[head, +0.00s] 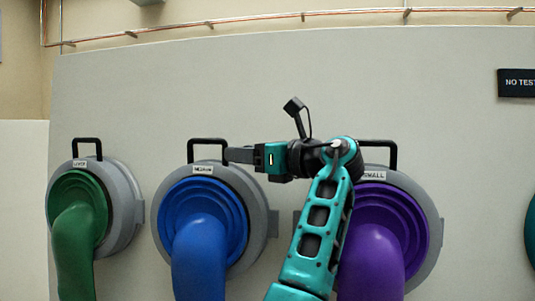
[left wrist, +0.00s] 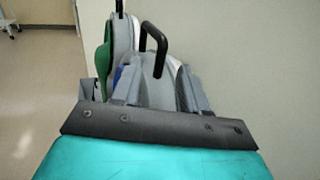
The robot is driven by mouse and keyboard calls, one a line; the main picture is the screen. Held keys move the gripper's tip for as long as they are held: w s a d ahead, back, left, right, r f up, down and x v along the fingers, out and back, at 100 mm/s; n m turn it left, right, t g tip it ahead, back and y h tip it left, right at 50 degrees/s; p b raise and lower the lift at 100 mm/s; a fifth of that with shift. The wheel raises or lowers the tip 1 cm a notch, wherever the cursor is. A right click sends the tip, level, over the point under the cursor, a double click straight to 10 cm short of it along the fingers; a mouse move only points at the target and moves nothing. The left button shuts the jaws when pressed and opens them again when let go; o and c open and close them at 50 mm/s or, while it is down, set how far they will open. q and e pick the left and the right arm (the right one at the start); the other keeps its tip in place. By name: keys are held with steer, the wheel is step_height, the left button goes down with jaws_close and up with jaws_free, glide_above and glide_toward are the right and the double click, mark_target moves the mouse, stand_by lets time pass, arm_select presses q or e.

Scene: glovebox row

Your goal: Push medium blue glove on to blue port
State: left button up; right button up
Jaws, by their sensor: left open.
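The medium blue glove (head: 200,255) hangs from the middle round port, its ribbed cuff inside the grey ring (head: 260,222) labelled "MEDIUM". A black handle (head: 190,150) stands on top of this ring. My left gripper (head: 232,155) points left, with its fingertips beside the right end of that handle; I cannot tell whether they touch it. In the left wrist view my left gripper (left wrist: 160,88) is open, with the black handle (left wrist: 154,37) and grey ring ahead between its fingers. Only a sliver of blue shows there. My right gripper is not in view.
A green glove (head: 75,240) in a port labelled "LARGER" or similar is at left. A purple glove (head: 372,255) in the "SMALL" port is at right, partly behind my left arm. Copper pipes (head: 260,18) run above the white panel (head: 450,100). A black sign (head: 517,83) is at right.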

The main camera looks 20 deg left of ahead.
arm_select(q)
steer(key=a, duration=0.4)
steer(key=w+a, duration=0.1)
steer(key=shift+a, duration=0.4)
jaws_close()
stand_by(0.6)
steer(key=shift+r, duration=0.1)
stand_by(0.4)
